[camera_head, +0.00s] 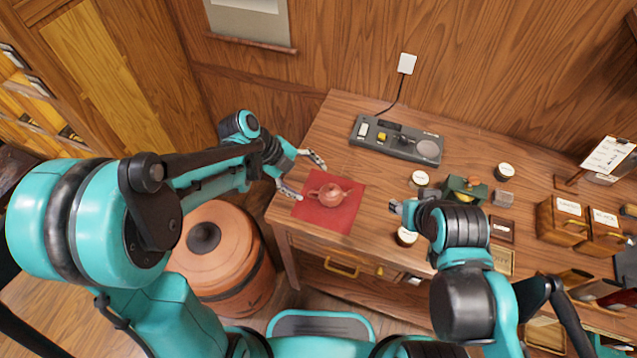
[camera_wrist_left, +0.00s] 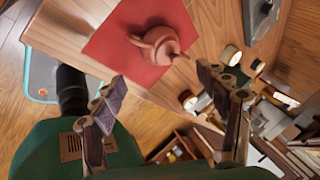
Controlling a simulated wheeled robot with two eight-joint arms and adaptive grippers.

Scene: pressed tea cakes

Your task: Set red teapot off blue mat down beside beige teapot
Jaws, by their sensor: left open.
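A reddish clay teapot (camera_head: 328,193) stands upright on a red mat (camera_head: 341,220) at the left end of the wooden table. The mat under it looks red, not blue. No beige teapot can be made out. My left gripper (camera_head: 305,177) is open and empty at the left edge of the mat, its fingers spread toward the teapot. In the left wrist view the teapot (camera_wrist_left: 160,44) lies just beyond the open fingers (camera_wrist_left: 160,82), apart from them. My right gripper (camera_head: 394,206) is over the table right of the mat, largely hidden by its own arm.
A grey device (camera_head: 390,143) with a cable lies at the back. Small round jars (camera_head: 419,179), a green box (camera_head: 464,190) and wooden boxes (camera_head: 566,220) crowd the right side. A large clay pot (camera_head: 225,265) stands on the floor left of the table. Bare wood surrounds the mat.

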